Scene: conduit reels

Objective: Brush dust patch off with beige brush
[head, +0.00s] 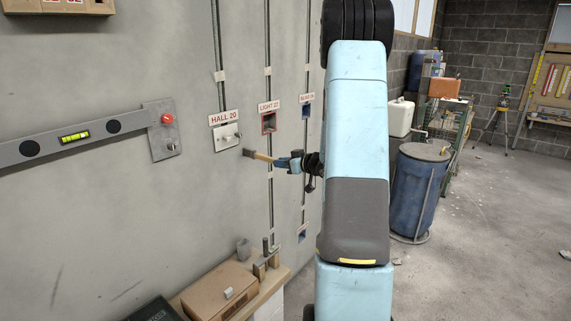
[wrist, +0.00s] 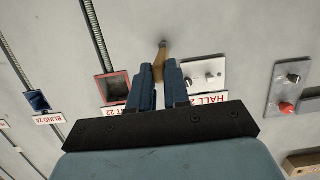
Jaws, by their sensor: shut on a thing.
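My gripper (head: 284,162) is shut on the beige brush (head: 262,157) and holds it level in front of the grey wall, with the brush end pointing left. The brush is below the HALL 20 switch plate (head: 226,137). In the wrist view the brush (wrist: 160,58) sticks out between the two blue fingers of my gripper (wrist: 159,76), toward the wall, between the red-framed LIGHT 22 box (wrist: 114,86) and the HALL plate (wrist: 206,74). I cannot tell whether its tip touches the wall. I cannot make out a distinct dust patch in either view.
A grey spirit level (head: 75,137) and a plate with a red button (head: 162,130) are on the wall at left. Vertical conduits run down the wall. A cardboard box (head: 219,290) sits on a wooden bench below. A blue barrel (head: 415,190) stands right of my arm.

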